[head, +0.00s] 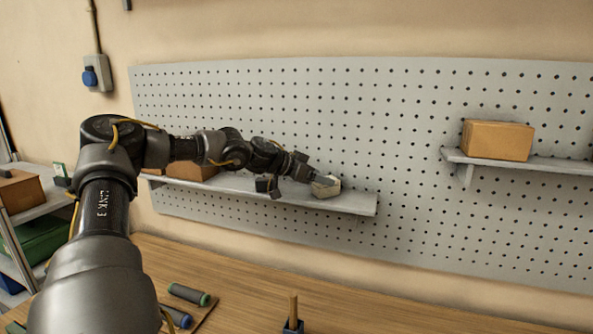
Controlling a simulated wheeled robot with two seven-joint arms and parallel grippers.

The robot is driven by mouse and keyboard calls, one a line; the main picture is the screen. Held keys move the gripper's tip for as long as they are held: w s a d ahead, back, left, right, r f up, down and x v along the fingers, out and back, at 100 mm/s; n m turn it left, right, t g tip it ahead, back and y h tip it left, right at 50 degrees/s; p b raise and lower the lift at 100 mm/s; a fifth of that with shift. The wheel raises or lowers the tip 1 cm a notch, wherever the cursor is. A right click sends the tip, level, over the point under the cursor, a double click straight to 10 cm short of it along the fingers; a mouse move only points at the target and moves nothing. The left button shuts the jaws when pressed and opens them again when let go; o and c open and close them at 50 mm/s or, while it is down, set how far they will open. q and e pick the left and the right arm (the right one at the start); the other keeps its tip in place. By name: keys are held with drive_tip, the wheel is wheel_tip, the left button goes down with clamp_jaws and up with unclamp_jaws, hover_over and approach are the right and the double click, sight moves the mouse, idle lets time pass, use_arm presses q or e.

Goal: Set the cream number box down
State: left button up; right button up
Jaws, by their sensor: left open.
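The small cream number box (326,188) sits on the left grey shelf (352,203) of the pegboard, toward the shelf's right end. My left gripper (296,186) is open, right at the left side of the box, with one finger against or just by it in the picture. I cannot tell whether they touch. The gripper partly hides the box, and no number can be read on it. My right gripper is not in view.
A brown box (192,171) stands on the same shelf, behind my left arm. Another cardboard box (497,140) stands on the right shelf (560,164). The wooden table (240,270) below holds dark rolls (188,294) and a wooden peg (293,310). The shelf's right end is clear.

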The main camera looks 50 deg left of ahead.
use_arm(q)
drive_tip(key=b+v, duration=0.3)
drive_tip(key=v, duration=0.7)
drive_tip(key=shift+s, duration=0.25)
drive_tip(key=shift+r, duration=0.1)
